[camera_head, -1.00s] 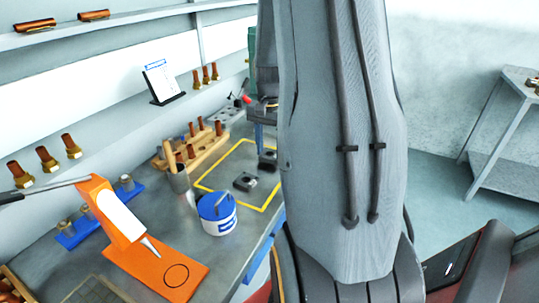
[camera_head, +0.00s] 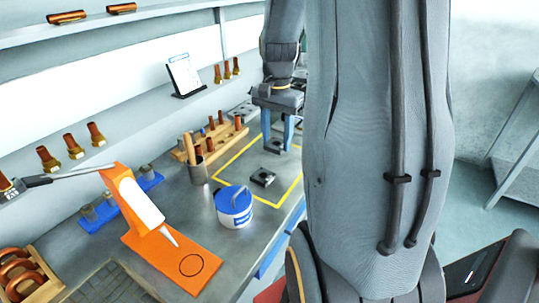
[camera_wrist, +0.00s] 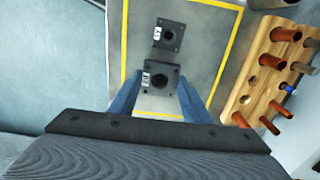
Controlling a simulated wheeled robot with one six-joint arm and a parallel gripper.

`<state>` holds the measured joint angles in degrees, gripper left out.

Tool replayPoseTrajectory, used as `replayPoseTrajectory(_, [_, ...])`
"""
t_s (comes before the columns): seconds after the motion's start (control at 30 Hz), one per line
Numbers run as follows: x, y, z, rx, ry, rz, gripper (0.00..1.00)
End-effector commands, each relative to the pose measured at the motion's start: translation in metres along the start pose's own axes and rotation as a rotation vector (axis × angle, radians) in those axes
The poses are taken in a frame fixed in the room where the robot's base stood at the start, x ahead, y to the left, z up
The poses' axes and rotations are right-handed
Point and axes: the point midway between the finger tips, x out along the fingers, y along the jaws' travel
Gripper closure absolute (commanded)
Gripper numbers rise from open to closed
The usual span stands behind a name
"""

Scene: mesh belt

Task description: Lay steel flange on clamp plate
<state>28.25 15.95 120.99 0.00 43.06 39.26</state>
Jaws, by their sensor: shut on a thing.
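The steel flange (camera_wrist: 160,77) is a dark, squarish plate with a round hole and a small white label, seen in the wrist view between my gripper's blue fingers. My gripper (camera_head: 275,145) is shut on it, pointing down on the far side of the clamp plate in the head view. The clamp plate (camera_head: 263,177) is a similar dark square block with a hole, lying on the bench inside the yellow outline. It also shows in the wrist view (camera_wrist: 168,33), apart from the flange and above it in the picture. The flange's exact height is hard to tell.
A wooden rack (camera_head: 225,140) with copper pieces stands left of the outline. A blue-and-white tub (camera_head: 234,207) stands nearby, left of the clamp plate. The outlined area around the clamp plate is otherwise clear.

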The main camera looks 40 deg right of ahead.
Motion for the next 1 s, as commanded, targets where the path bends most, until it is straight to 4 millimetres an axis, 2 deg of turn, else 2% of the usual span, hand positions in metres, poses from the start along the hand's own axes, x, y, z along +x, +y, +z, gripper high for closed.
replayPoseTrajectory(0.1, [0.02,0.001,0.001,0.0,-0.004,0.003,0.89])
replayPoseTrajectory(0.33, [0.039,0.0,0.0,0.0,-0.001,0.001,0.89])
replayPoseTrajectory(0.6, [0.071,0.0,0.0,0.0,-0.001,0.0,0.89])
replayPoseTrajectory(1.0, [0.076,0.0,-0.001,0.0,0.0,0.0,0.89])
